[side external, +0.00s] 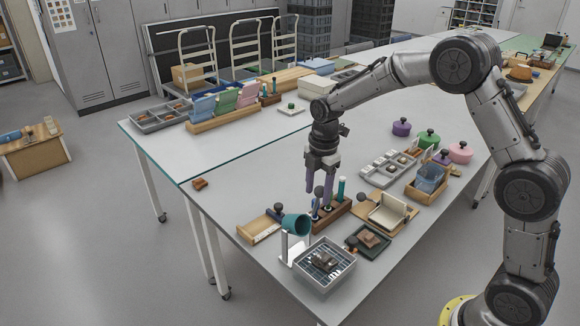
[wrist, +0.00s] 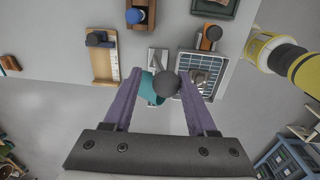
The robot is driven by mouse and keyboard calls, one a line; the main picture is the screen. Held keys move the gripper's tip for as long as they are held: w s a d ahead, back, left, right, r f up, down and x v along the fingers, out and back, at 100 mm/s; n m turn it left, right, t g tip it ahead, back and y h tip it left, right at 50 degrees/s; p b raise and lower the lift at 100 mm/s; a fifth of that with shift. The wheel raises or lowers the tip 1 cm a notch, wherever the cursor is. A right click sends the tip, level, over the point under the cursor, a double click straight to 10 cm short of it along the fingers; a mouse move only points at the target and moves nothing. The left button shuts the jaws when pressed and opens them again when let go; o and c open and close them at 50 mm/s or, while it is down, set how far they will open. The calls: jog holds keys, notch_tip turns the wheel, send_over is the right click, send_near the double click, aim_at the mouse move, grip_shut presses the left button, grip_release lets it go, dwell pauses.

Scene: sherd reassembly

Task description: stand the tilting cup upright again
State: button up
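The teal cup (side external: 297,224) lies tilted near the table's front edge, beside a white upright plate or stand (side external: 288,246). In the wrist view the cup (wrist: 147,90) shows between my fingers, partly covered by a dark grey ball (wrist: 166,84). My gripper (side external: 318,190) points down with its two purple fingers apart, above and behind the cup in the side view. In the wrist view my gripper (wrist: 160,74) is open, with nothing visibly clamped. I cannot tell what supports the cup underneath.
A grey tray with a wire grid (side external: 350,263) holding dark pieces stands right of the cup. A wooden tray (side external: 262,228) lies to its left. A wooden rack (side external: 333,212) with upright tools is close behind. A dark green tray (side external: 382,243) is further right. Open table lies left (side external: 225,205).

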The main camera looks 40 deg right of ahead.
jog(key=w+r+g, duration=0.1)
jog(key=w+g, duration=0.3)
jog(key=w, duration=0.6)
jog(key=shift+r+g, duration=0.4)
dwell(1.5)
jog(key=shift+w, duration=0.1)
